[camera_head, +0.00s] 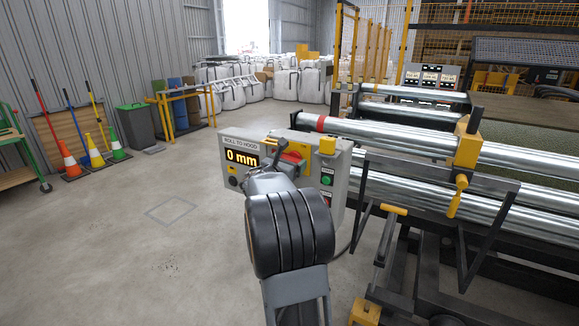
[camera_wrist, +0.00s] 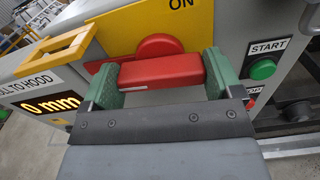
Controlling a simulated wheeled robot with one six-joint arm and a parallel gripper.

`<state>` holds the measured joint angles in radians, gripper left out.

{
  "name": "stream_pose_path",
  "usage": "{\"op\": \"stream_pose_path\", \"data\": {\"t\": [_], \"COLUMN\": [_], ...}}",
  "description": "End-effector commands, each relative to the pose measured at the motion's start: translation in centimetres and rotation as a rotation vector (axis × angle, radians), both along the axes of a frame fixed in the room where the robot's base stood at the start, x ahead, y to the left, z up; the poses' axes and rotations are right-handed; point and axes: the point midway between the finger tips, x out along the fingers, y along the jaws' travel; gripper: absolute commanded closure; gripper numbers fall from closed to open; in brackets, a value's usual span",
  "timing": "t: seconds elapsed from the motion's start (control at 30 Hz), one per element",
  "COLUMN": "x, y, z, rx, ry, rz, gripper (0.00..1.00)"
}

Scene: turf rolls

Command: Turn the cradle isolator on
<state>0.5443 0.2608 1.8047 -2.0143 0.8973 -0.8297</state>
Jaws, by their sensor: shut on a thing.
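The cradle isolator has a red handle (camera_wrist: 160,72) and a round red hub (camera_wrist: 155,46) on a yellow plate (camera_wrist: 125,25) marked ON. In the wrist view my gripper (camera_wrist: 160,80) has its green-padded fingers at the two ends of the red handle and is shut on it. The handle lies crosswise between the fingers, below the ON mark. In the head view the isolator is on the grey control box (camera_head: 338,190), with my gripper (camera_head: 283,152) at its face. My wrist hides part of the box, and any OFF mark is not visible.
The box carries a display (camera_head: 242,157) reading 0 mm and a green START button (camera_head: 327,181). A STOP label is partly hidden below it. Steel rollers (camera_head: 400,140) and a dark frame stand to the right. Open concrete floor (camera_head: 150,235) lies left.

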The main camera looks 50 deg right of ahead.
Motion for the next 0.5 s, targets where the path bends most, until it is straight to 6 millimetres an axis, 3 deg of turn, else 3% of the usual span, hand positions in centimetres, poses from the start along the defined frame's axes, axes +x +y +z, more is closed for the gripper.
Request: {"op": "stream_pose_path", "data": {"t": [0.5], "x": [-0.08], "y": [-0.02], "z": [-0.82], "rx": [0.109], "ry": [-0.452], "rz": [0.000], "gripper": [0.39]}}
